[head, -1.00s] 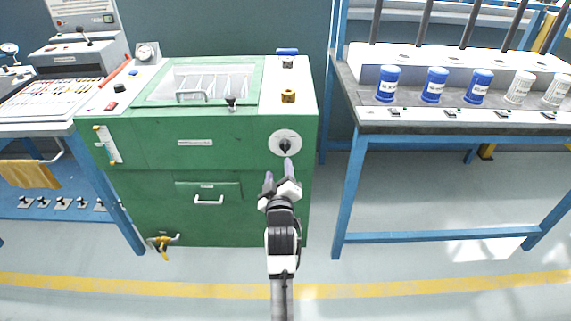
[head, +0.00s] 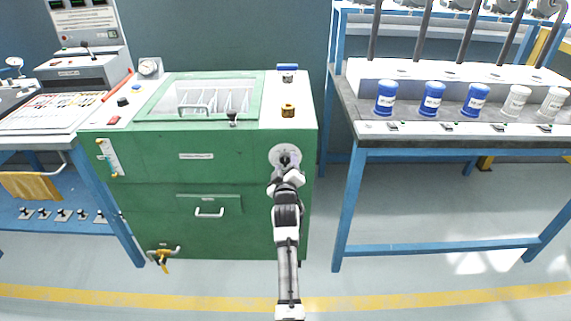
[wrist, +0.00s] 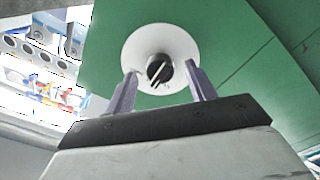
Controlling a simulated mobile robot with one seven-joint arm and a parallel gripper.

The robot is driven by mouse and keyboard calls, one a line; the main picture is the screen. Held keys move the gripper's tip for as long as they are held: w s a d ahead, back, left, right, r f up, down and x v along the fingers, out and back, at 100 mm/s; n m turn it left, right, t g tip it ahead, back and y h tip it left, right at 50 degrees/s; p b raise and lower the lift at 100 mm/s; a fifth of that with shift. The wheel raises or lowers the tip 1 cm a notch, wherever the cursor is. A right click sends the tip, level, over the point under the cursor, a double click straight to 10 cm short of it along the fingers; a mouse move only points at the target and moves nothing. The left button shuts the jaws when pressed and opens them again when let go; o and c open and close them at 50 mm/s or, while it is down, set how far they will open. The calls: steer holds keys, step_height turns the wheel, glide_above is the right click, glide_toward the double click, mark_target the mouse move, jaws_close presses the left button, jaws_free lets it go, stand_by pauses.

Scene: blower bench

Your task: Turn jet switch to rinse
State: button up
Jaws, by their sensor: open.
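The jet switch is a black round knob (wrist: 159,70) with a light pointer line, on a white round plate (wrist: 178,42) on the front of the green cabinet (head: 150,143). In the wrist view the pointer line runs from lower left to upper right. Any labels on the plate are too small to read. My gripper (wrist: 161,88) is open, with one finger on each side of the knob. I cannot tell whether the fingers touch it. In the head view my gripper (head: 284,172) is in front of the plate (head: 276,153) and hides its lower part.
The cabinet top holds a clear-lidded basin (head: 203,97), a brass fitting (head: 288,110) and a small black knob (head: 232,118). A blue-framed bench (head: 440,150) with blue and white jars stands to the right. A workbench (head: 35,125) stands to the left. The floor in front is clear.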

steer(key=shift+w, duration=0.55)
steer(key=c, duration=1)
steer(key=shift+m, duration=0.4)
steer(key=m+b, duration=0.1)
steer(key=m, duration=0.2)
steer(key=shift+a+f+m, duration=0.1)
steer(key=shift+m, duration=0.3)
steer(key=m, duration=0.4)
steer(key=shift+m, duration=0.3)
